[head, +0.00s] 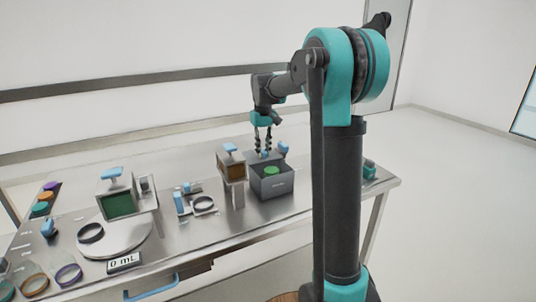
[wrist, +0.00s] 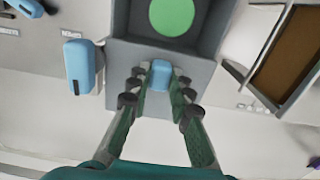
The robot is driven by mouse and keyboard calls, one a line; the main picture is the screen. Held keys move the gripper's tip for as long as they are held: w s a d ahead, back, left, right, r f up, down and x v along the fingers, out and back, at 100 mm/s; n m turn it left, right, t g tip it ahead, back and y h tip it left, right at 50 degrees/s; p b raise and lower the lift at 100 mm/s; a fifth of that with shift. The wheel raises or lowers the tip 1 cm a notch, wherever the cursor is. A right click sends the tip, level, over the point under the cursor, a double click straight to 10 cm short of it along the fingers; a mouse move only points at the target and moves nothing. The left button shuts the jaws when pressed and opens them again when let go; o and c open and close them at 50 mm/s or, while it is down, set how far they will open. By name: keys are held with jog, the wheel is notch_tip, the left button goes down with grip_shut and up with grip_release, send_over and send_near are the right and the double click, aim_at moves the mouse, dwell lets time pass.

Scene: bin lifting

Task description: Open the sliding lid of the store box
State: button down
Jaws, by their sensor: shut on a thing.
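The store box (head: 270,186) is a grey box near the right end of the bench, with a green disc (head: 272,170) inside. In the wrist view, its dark inside and the green disc (wrist: 172,14) show at the top. The grey lid (wrist: 118,55) lies back from that opening, so the box stands at least partly open. My gripper (head: 264,149) is behind the box, pointing down. In the wrist view, my gripper (wrist: 160,74) is shut on the blue lid handle (wrist: 160,78), with fingers on both sides of it.
A brown-windowed case (head: 232,166) with a blue handle stands just left of the box. A blue-handled part (wrist: 80,66) lies close beside the lid. Further left are a green-windowed case (head: 121,204), a round plate (head: 115,236) and several rings.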

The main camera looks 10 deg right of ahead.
aim_at(263, 150)
jog(key=shift+w, duration=0.1)
jog(key=c, duration=1.4)
grip_release()
jog(key=shift+o, duration=0.2)
jog(key=shift+r, duration=0.1)
notch_tip(263, 150, up, 12)
